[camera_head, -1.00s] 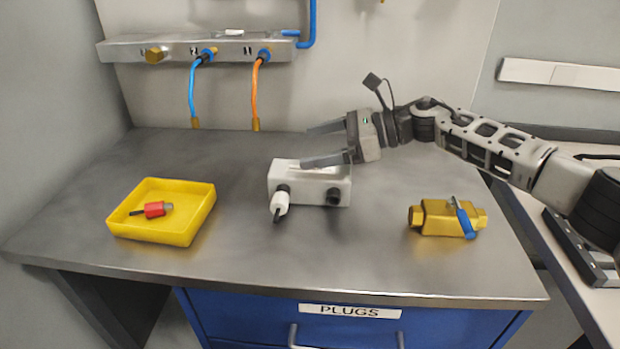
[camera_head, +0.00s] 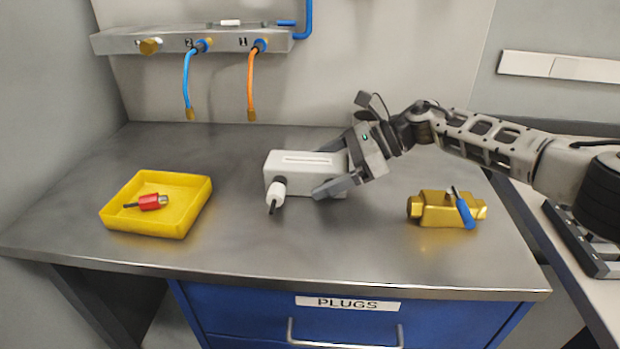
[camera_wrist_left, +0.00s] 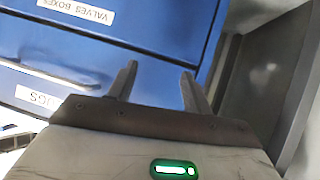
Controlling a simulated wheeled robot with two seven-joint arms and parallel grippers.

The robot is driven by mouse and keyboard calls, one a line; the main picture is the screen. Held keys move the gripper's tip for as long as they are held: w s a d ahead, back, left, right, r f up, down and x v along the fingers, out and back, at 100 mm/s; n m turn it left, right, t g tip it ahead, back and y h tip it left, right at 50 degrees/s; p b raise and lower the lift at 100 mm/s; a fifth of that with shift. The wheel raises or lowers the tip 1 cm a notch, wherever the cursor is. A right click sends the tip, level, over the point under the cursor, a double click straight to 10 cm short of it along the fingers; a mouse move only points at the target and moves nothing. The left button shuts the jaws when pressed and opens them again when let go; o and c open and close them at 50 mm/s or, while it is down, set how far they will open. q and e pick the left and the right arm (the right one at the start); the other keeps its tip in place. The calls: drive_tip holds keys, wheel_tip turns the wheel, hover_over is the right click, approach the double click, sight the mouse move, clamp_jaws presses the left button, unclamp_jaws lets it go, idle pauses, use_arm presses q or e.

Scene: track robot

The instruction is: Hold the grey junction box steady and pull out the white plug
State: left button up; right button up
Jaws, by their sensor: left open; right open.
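The grey junction box (camera_head: 300,162) sits on the metal bench, pale grey with a slot on top. The white plug (camera_head: 278,189) is in the left part of its front face, with a short dark lead pointing down. My right gripper (camera_head: 326,170) is open around the right end of the box, one finger in front and the other behind it. Whether the fingers touch the box I cannot tell. My left gripper (camera_wrist_left: 158,80) shows only in the left wrist view, open and empty, with blue drawer fronts beyond it.
A yellow tray (camera_head: 119,222) with a red plug (camera_head: 153,202) stands on the left. A brass valve with a blue handle (camera_head: 440,208) lies on the right. Blue and orange hoses hang from a metal rail (camera_head: 175,42) behind. The bench's front middle is clear.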

drive_tip(key=shift+b+x, duration=0.55)
drive_tip(key=shift+x, duration=0.8)
